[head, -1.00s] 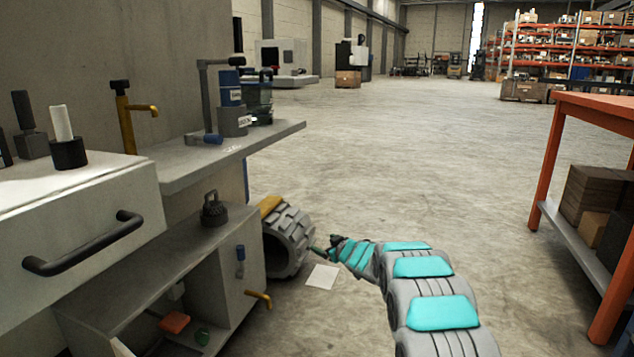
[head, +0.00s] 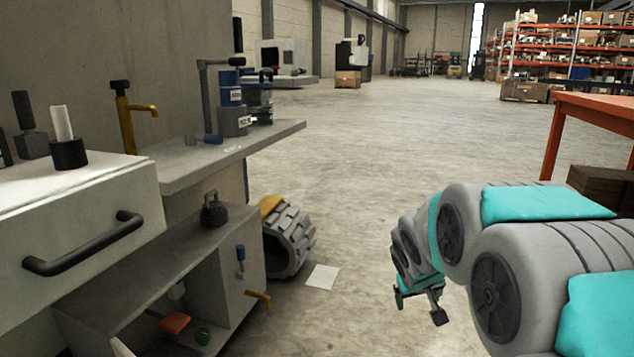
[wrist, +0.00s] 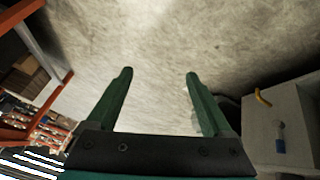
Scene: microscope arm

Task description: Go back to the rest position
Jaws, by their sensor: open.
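My gripper (head: 420,302) hangs low over the concrete floor at the right of centre in the head view, with my grey and teal arm curving in from the right edge. In the wrist view my gripper (wrist: 160,75) shows two green fingers spread apart. Nothing is between them but bare floor some way off. No microscope can be made out for certain in either view.
A workbench with a drawer handle (head: 85,245) stands at the left, a grey treaded roller (head: 288,240) beside it. A white sheet (head: 323,276) lies on the floor. The middle floor is clear.

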